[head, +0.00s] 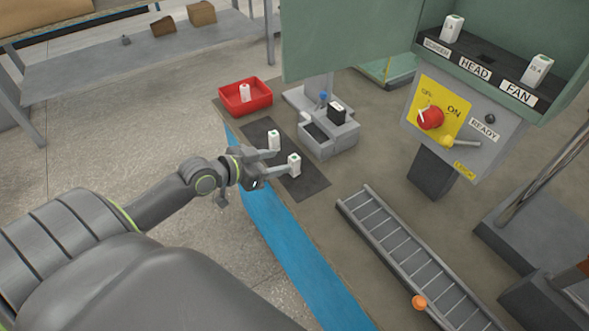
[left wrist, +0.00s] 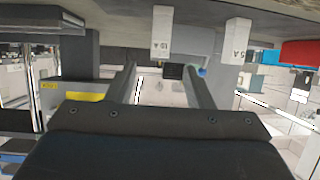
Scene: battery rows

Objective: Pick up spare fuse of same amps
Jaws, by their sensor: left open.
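Two white spare fuses stand upright on a dark mat (head: 312,187). The nearer fuse (head: 294,165) appears in the left wrist view (left wrist: 162,32) with a label that seems to read 10 A. The farther fuse (head: 274,140) seems to read 5 A in the left wrist view (left wrist: 237,40). My left gripper (head: 285,162) is open and empty at the mat. In the left wrist view the nearer fuse lies between the finger lines, past the tips; the farther fuse is outside the right finger. My right gripper is not in view.
A red bin (head: 262,102) holds a white fuse (head: 244,92). A grey device (head: 335,140) stands beside the mat. The cabinet (head: 460,125) has labels BLOWER, HEAD and FAN; white fuses stand by BLOWER (head: 452,28) and FAN (head: 538,69), none by HEAD. A ladder-like rack (head: 405,250) lies right.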

